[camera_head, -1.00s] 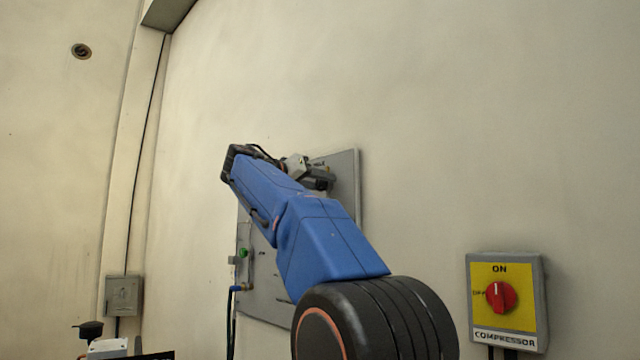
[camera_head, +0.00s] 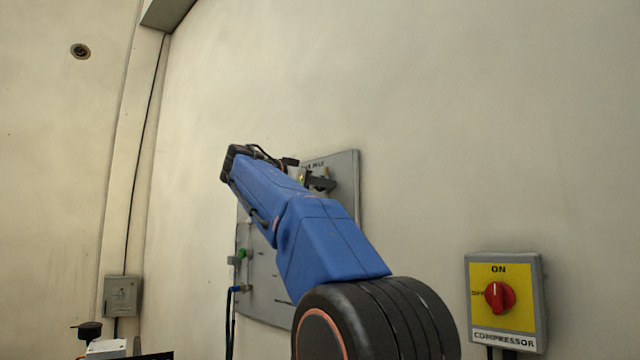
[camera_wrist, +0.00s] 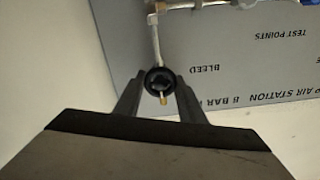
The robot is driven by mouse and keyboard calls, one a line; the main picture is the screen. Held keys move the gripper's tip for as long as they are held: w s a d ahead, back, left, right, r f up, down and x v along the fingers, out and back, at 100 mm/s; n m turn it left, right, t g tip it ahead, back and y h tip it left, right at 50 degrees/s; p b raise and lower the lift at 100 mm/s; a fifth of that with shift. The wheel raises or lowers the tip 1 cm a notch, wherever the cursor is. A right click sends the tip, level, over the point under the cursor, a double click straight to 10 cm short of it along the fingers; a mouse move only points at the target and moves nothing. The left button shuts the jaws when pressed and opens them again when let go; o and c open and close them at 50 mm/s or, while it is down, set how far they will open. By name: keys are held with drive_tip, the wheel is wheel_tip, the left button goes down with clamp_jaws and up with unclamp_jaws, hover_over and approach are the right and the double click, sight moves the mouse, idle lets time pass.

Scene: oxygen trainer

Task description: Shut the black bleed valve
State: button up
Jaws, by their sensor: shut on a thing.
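The black bleed valve (camera_wrist: 160,80) is a small round black knob in the wrist view, at the end of a thin metal pipe, with a brass stub below it. The fingers of my gripper (camera_wrist: 159,92) stand on both sides of the knob and are shut on it. The printed word BLEED lies to its right on the grey panel (camera_wrist: 245,65). In the head view my blue arm reaches up to the grey panel (camera_head: 346,200) on the wall; part of my gripper (camera_head: 320,183) shows near its top, and the arm hides the valve.
A compressor switch box (camera_head: 507,300) with a red knob is on the wall at right. A green knob (camera_head: 242,253) and a blue hose (camera_head: 235,300) are at the panel's lower left. A small grey box (camera_head: 123,296) is further left. The wall above is clear.

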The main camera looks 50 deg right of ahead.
idle(0.4)
drive_tip(key=o, duration=1)
drive_tip(key=shift+o, duration=0.2)
drive_tip(key=a, duration=1.7)
drive_tip(key=shift+a, duration=0.2)
drive_tip(key=shift+w, duration=0.1)
